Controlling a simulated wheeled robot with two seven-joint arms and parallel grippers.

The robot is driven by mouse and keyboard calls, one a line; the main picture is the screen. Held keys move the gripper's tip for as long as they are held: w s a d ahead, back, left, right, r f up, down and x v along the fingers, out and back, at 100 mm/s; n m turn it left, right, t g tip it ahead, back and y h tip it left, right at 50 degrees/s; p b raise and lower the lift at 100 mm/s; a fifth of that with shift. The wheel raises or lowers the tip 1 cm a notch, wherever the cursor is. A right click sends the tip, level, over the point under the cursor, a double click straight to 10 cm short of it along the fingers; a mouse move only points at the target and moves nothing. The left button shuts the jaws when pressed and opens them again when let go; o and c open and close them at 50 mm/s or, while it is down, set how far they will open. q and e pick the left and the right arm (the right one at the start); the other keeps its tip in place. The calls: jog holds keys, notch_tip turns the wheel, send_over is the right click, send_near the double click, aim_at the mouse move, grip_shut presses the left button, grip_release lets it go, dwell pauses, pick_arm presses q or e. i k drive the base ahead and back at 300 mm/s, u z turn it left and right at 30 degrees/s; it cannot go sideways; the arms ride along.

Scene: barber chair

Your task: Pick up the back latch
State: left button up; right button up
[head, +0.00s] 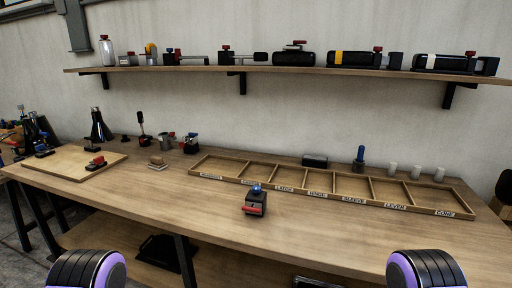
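Several small parts could be latches, and I cannot tell for sure which is the back latch. A dark block with a red bar and a blue knob (256,203) stands alone on the front middle of the workbench. A small red and dark part (95,163) sits on the wooden board at the left. Neither gripper is in view. Only rounded black and purple parts of my arms show at the bottom left and bottom right corners.
A shallow divided wooden tray (456,212) with labelled, empty compartments lies along the back right. Behind it stand a blue-topped part (359,158) and white cylinders (415,172). A wall shelf (215,70) holds several devices above. The front right of the workbench (350,237) is clear.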

aim_at(260, 199)
jog(key=k, duration=1.1)
jog(key=u, duration=0.85)
jog(key=i, duration=1.4)
jog(key=z, duration=0.85)
jog(key=i, duration=0.7)
jog(key=z, duration=0.55)
